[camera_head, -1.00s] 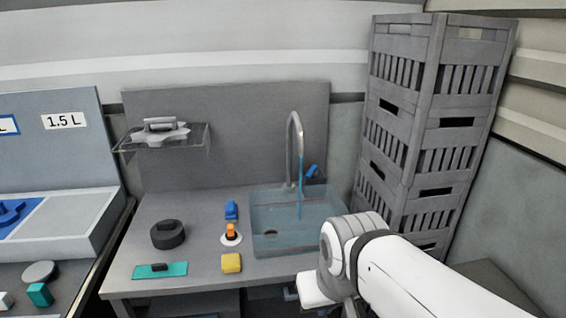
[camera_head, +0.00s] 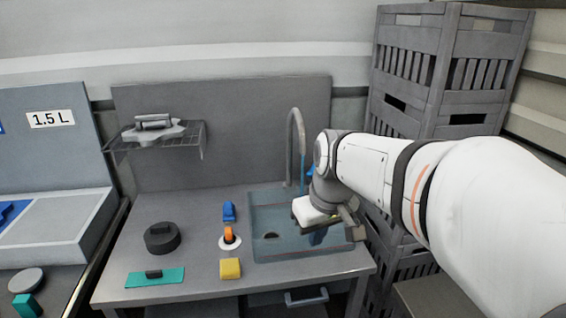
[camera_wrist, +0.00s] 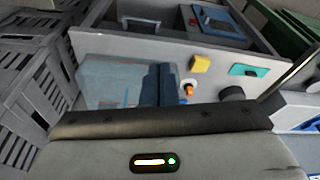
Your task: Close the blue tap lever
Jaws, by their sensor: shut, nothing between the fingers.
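The tap (camera_head: 292,135) is a grey gooseneck spout at the back of the sink (camera_head: 262,254). A thin blue stream (camera_head: 302,172) shows beneath its outlet. The blue tap lever (camera_head: 309,170) is to the right of the spout, mostly hidden by my arm. My gripper (camera_head: 317,238) is over the right part of the sink, in front of the lever and lower in the picture, apart from it. Its dark fingers are together with nothing between them; they also show in the wrist view (camera_wrist: 160,70). The lever cannot be made out in the wrist view.
A tall stack of grey crates (camera_head: 450,50) stands close on the right. A yellow sponge (camera_head: 230,268), an orange-handled brush (camera_head: 229,236), a blue item (camera_head: 229,211), a black round weight (camera_head: 162,238) and a teal pad (camera_head: 155,278) lie left of the sink. A wire shelf (camera_head: 190,140) hangs behind.

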